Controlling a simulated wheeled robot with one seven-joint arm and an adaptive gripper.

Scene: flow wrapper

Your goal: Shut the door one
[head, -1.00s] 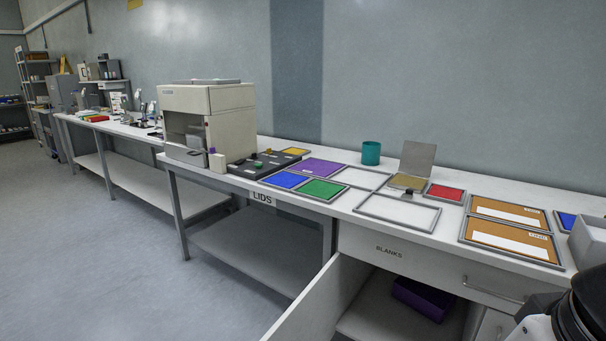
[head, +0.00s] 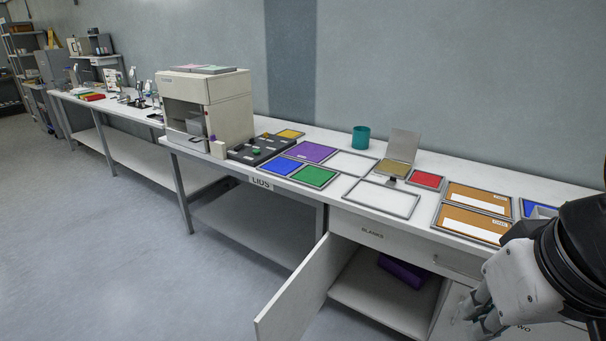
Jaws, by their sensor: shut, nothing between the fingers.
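The open cabinet door (head: 293,290) under the bench stands swung out toward the lower left, its free edge toward me. No label shows on the face I see. The cabinet (head: 384,294) behind it is open, with a purple bin (head: 404,271) inside. My gripper (head: 488,325) is at the lower right, shut and empty, in front of a second cabinet door (head: 458,306) marked TWO. It is well to the right of the open door and apart from it. My wrist hides part of the bench and that second door.
A drawer marked BLANKS (head: 384,237) is closed above the cabinet. Coloured panels and frames, a teal cup (head: 361,138) and a beige machine (head: 207,105) stand on the bench (head: 340,207). The floor (head: 130,270) left of the door is clear.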

